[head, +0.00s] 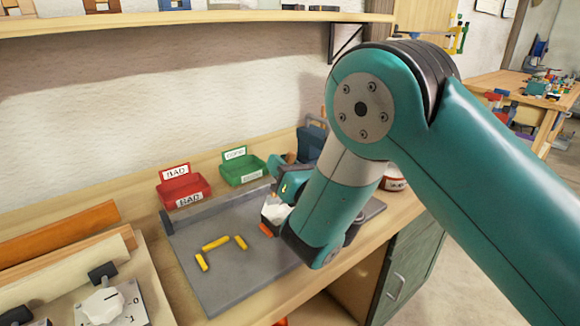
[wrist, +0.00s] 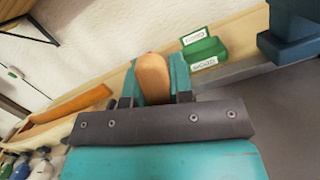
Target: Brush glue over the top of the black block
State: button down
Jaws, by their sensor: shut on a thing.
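My gripper (head: 280,195) is over the right part of the grey mat, partly hidden by my own arm in the head view. In the wrist view the gripper (wrist: 153,90) is shut on a rounded wooden handle (wrist: 153,75), probably the brush's. The brush head cannot be made out. A whitish piece (head: 274,210) and a small orange piece (head: 265,230) show below the gripper; what they are is unclear. I cannot pick out the black block with certainty; a small black piece (head: 103,272) shows at the lower left.
The grey mat (head: 225,285) bears several yellow sticks (head: 216,243). A red bin (head: 182,190) and a green bin (head: 242,172) stand behind it. A white and red jar (head: 393,184) is partly hidden behind my arm. Orange laths (head: 60,237) lie at left.

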jog(key=shift+w+d+p, duration=0.5)
jog(key=shift+d+p, duration=0.1)
jog(key=shift+d, duration=0.15)
jog(key=shift+w+d+p, duration=0.5)
jog(key=shift+d+p, duration=0.05)
jog(key=shift+d, duration=0.2)
jog(key=shift+w+d+f+p, duration=0.1)
jog(key=shift+w+d+p, duration=0.45)
jog(key=shift+d+p, duration=0.25)
jog(key=shift+w+d+p, duration=0.5)
jog(key=shift+d+p, duration=0.25)
jog(key=shift+d, duration=0.05)
notch_tip(320, 180, up, 6)
jog(key=p, duration=0.5)
jog(key=shift+p, duration=0.3)
